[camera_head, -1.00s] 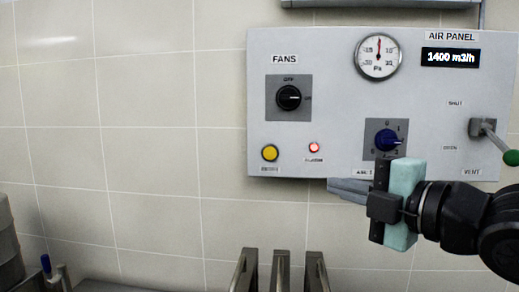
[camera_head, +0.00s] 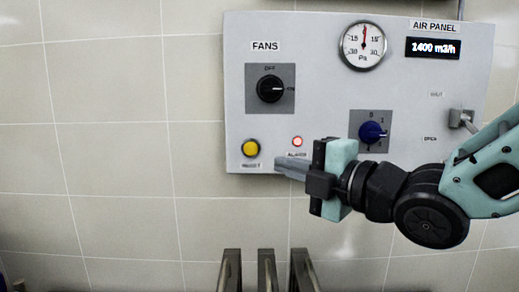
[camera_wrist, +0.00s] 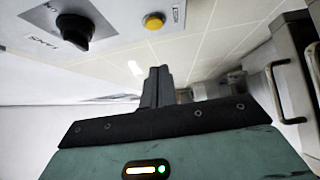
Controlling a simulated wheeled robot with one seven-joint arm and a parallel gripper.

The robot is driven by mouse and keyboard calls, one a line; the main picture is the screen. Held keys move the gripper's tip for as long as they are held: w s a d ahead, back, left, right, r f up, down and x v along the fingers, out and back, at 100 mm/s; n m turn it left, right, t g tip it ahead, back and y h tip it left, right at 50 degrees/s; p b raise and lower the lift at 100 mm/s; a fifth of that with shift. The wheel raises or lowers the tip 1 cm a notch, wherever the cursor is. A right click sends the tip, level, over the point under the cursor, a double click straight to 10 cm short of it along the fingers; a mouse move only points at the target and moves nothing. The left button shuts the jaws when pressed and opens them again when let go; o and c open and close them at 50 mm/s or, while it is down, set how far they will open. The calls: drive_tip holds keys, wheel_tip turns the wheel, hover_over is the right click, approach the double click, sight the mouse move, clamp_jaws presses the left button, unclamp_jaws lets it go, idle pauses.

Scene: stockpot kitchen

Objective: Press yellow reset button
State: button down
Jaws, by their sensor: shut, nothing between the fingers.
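The yellow reset button (camera_head: 251,148) sits at the lower left of the grey air panel (camera_head: 320,110), above a small label. My gripper (camera_head: 280,166) is shut and empty. Its fingertips point left and lie just right of and slightly below the button in the head view, apart from it in the picture. In the wrist view the button (camera_wrist: 153,21) shows at the top, beyond the closed fingertips (camera_wrist: 158,72). The exact depth gap to the panel is hard to tell.
A red alarm lamp (camera_head: 297,141) is just above my fingers. The black fans knob (camera_head: 270,88) and blue knob (camera_head: 372,132) stick out of the panel. A lever mount (camera_head: 462,118) is at the right. Metal handles (camera_head: 266,270) stand below. The tiled wall at left is clear.

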sight(256, 148)
drive_tip(key=w+a+p, duration=0.1)
drive_tip(key=w, duration=0.2)
drive_tip(key=w+a+p, duration=0.2)
drive_tip(key=w, duration=0.1)
drive_tip(key=w+a+p, duration=0.1)
drive_tip(key=w+p, duration=0.1)
drive_tip(key=w, duration=0.1)
drive_tip(key=shift+a, duration=0.3)
drive_tip(key=shift+w+f+b, duration=0.2)
drive_tip(key=shift+w+b, duration=0.15)
drive_tip(key=shift+b, duration=0.4)
drive_tip(key=shift+w+d+b, duration=0.1)
drive_tip(key=shift+w+b, duration=0.1)
drive_tip(key=shift+b, duration=0.2)
drive_tip(key=shift+w+d+r, duration=0.1)
drive_tip(key=shift+w+r, duration=0.2)
drive_tip(key=shift+r, duration=0.05)
